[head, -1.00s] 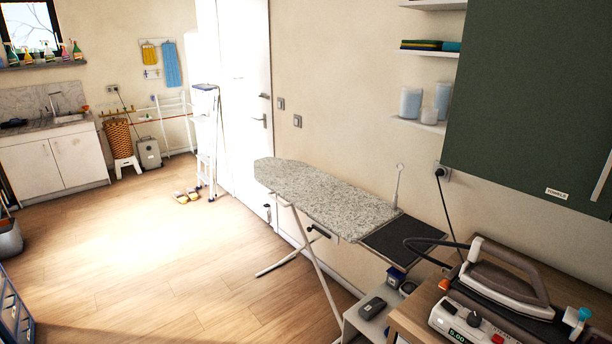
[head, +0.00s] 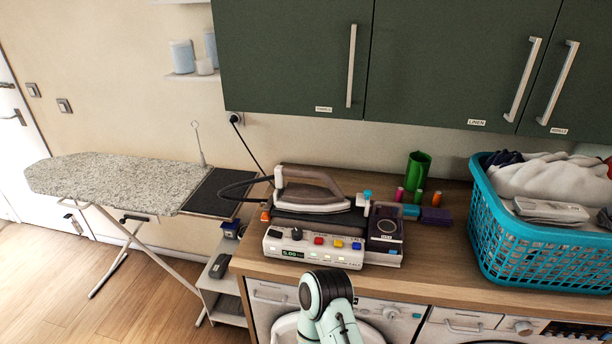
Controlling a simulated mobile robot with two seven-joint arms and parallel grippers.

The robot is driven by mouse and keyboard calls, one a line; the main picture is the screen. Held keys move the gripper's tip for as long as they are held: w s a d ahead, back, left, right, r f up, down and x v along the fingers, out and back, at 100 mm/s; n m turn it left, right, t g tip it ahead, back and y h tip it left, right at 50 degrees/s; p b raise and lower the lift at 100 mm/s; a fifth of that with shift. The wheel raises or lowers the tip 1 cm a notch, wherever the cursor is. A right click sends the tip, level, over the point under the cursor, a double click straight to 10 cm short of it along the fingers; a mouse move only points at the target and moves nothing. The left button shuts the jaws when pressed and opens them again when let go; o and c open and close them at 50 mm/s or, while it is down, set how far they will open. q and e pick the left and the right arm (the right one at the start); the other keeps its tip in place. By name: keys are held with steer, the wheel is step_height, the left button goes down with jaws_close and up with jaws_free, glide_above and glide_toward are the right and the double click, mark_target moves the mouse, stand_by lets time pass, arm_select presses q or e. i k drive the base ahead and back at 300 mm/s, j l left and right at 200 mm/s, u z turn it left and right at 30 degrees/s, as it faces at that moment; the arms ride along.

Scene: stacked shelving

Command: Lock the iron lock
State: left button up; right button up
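A steam iron (head: 308,189) with a brown and grey body rests on its station on the wooden counter. The station (head: 308,247) has a display and several coloured buttons on its front. A light-blue tab (head: 367,196) stands at the right end of the iron's rest; I cannot tell whether it is the lock or how it is set. A dark box with a round cap (head: 386,229) adjoins the station's right side. One of my arm's links shows at the bottom middle, below the counter edge. Neither gripper is in view.
A turquoise laundry basket (head: 530,245) full of cloth stands on the counter at right. A green cup (head: 417,171) and coloured spools are behind the station. Green cabinets (head: 440,70) hang above. An ironing board (head: 115,182) stands at left, with open floor before it.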

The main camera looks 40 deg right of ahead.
mark_target(362, 200)
steer(key=z, duration=1.85)
